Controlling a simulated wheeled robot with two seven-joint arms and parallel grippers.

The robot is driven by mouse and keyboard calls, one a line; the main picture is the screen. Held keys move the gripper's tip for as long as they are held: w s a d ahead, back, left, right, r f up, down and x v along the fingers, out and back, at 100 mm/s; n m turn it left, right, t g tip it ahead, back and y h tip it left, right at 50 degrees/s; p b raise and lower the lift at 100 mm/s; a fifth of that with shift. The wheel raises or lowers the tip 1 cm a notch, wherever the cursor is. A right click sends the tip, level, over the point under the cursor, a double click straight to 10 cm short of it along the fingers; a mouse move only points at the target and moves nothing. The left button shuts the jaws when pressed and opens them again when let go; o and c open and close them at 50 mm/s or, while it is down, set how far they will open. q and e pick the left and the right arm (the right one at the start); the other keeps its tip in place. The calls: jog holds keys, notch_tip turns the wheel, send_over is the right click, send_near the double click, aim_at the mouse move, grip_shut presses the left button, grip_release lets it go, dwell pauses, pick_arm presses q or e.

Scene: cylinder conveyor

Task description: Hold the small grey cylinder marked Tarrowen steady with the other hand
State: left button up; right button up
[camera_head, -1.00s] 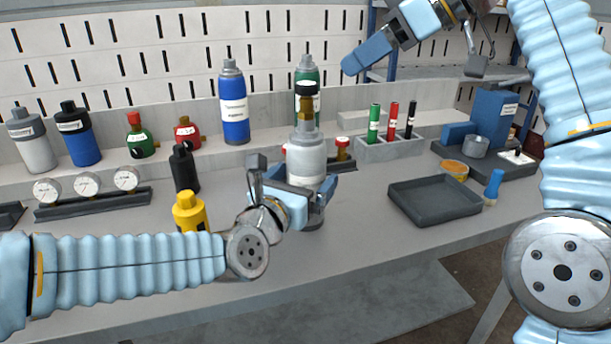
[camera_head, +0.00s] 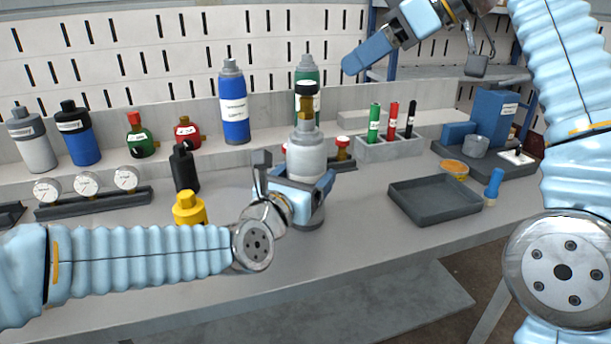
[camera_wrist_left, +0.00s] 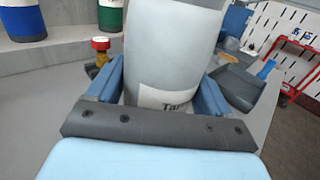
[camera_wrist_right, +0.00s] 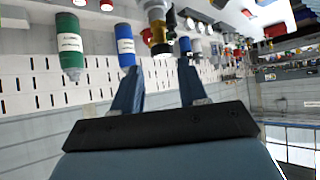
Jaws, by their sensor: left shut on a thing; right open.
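The small grey cylinder (camera_head: 306,155) stands upright on the table in the middle of the head view, with a brass valve with a black top (camera_head: 306,103) above it. My left gripper (camera_head: 308,190) is shut around its lower body. In the left wrist view the grey cylinder (camera_wrist_left: 172,50) fills the space between the blue fingers, and its white label shows "Tar", the rest hidden. My right gripper (camera_head: 365,55) is raised at the upper right, away from the cylinder. In the right wrist view its fingers (camera_wrist_right: 160,92) are apart with nothing held between them.
Blue (camera_head: 234,105) and green (camera_head: 308,75) cylinders stand on the ledge behind. A yellow-capped item (camera_head: 188,208) and a black one (camera_head: 184,168) stand left of the grey cylinder. A dark tray (camera_head: 434,204) and a rack (camera_head: 390,148) with coloured tubes lie to the right.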

pick_arm(q)
jog(key=c, duration=0.5)
pick_arm(e)
jog(key=shift+o, duration=1.3)
jog(key=shift+a+f, duration=0.2)
jog(key=m+t+h, duration=0.9)
jog(key=m+h, duration=0.2)
jog(key=m, duration=0.3)
send_near(308, 104)
jog(key=w, duration=0.1)
jog(key=x, duration=1.2)
jog(key=shift+a+f, duration=0.1)
jog(key=shift+c, duration=0.3)
